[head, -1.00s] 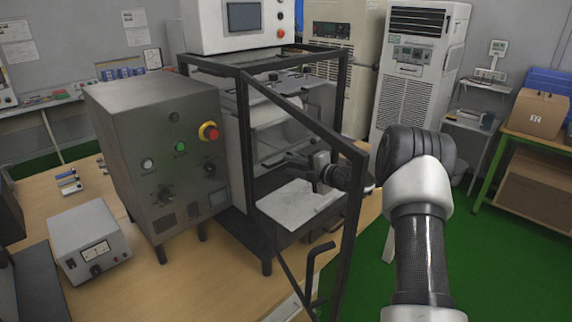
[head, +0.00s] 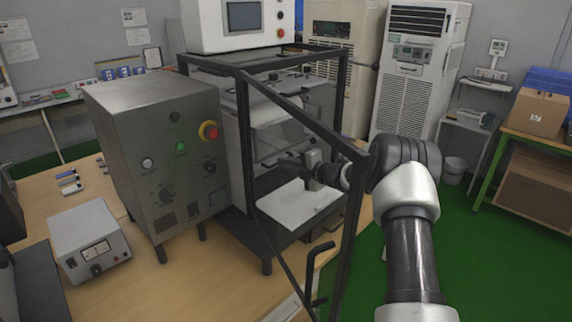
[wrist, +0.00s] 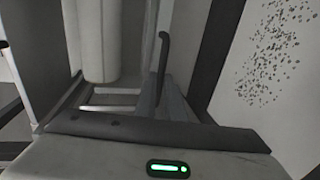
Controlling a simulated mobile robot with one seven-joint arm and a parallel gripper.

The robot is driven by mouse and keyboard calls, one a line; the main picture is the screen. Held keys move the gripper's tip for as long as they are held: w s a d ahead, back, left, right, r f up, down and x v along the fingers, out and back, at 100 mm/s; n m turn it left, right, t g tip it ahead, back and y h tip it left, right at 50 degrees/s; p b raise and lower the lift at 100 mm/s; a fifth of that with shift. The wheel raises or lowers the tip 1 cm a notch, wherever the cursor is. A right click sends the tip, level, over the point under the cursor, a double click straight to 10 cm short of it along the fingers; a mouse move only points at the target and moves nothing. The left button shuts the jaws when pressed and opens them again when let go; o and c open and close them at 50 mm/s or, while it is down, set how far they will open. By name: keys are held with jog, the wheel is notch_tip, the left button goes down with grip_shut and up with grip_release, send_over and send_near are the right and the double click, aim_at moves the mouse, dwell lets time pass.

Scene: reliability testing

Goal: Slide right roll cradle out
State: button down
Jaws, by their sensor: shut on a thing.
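My gripper (head: 287,163) reaches from the right into the black-framed machine (head: 243,130), above a flat white plate (head: 297,203). In the wrist view, its grey fingers (wrist: 168,98) are shut around the lower part of a dark bar with a hooked top (wrist: 163,52). I cannot tell how this bar joins the right roll cradle, and the cradle itself is not clearly made out. A pale upright cylinder, perhaps a roll (wrist: 92,40), stands left of the fingers in the wrist view. The frame and my arm hide part of the machine's inside in the head view.
An open, slanting black frame door (head: 352,215) stands close to my arm. A grey control box (head: 165,150) with a red button is at left. A small meter box (head: 88,240) sits on the wooden table. Green floor (head: 490,265) is clear at right.

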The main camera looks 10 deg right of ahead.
jog(key=shift+d, duration=0.1)
jog(key=f+b+v, duration=0.2)
jog(key=b+v, duration=0.1)
jog(key=v, duration=1)
jog(key=s+f+b+v, duration=0.1)
jog(key=f+b+v, duration=0.2)
jog(key=v, duration=1)
jog(key=shift+s+d+f, duration=0.2)
jog(key=shift+s+d, duration=0.05)
jog(key=shift+d, duration=0.15)
jog(key=c, duration=1.8)
grip_release()
jog(key=shift+c, duration=0.2)
